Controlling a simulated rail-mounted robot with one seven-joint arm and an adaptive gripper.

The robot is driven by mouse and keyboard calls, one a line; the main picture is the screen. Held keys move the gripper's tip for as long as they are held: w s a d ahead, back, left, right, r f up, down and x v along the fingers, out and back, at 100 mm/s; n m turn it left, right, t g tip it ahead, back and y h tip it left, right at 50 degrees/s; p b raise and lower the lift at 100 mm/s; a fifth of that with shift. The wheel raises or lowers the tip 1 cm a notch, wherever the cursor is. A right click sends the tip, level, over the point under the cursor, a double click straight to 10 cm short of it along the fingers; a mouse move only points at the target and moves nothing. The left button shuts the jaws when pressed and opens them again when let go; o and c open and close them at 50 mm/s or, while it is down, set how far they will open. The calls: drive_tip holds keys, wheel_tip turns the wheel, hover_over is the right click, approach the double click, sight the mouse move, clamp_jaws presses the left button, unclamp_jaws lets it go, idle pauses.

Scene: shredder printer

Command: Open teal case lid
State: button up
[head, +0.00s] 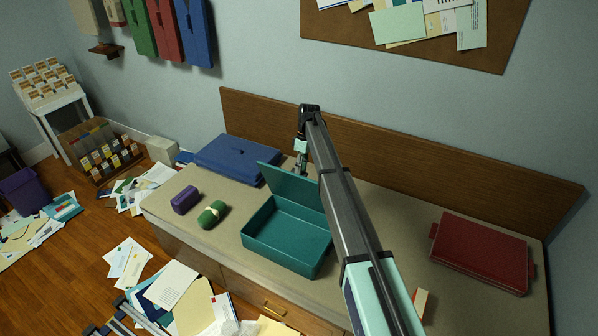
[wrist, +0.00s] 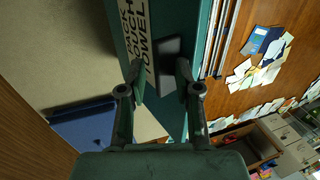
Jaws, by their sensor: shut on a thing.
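The teal case (head: 287,236) stands on the counter with its empty-looking tray facing up. Its lid (head: 290,184) is raised, hinged at the back and standing steeply upright. The lid carries a pale printed label (wrist: 138,30), partly cut off.
A blue case (head: 238,158) lies behind and left of the teal case. A purple roll (head: 185,199) and a green roll (head: 212,214) lie left of it. A red case (head: 481,253) lies at the right. A wooden backboard (head: 420,175) runs behind the counter.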

drive_tip(key=w+d+r+p, duration=0.4)
drive_tip(key=w+r, duration=0.3)
drive_tip(key=w, duration=0.2)
drive_tip(key=shift+w+d, duration=0.15)
drive_tip(key=shift+w, duration=0.15)
idle(0.9)
drive_tip(key=shift+w+d+r+p, duration=0.15)
drive_tip(key=shift+w+r+p, duration=0.15)
drive_tip(key=shift+p, duration=0.75)
drive_tip(key=shift+w+d+r+p, duration=0.2)
drive_tip(key=shift+w+p, duration=0.25)
drive_tip(key=shift+p, duration=1)
drive_tip(key=shift+f, duration=0.15)
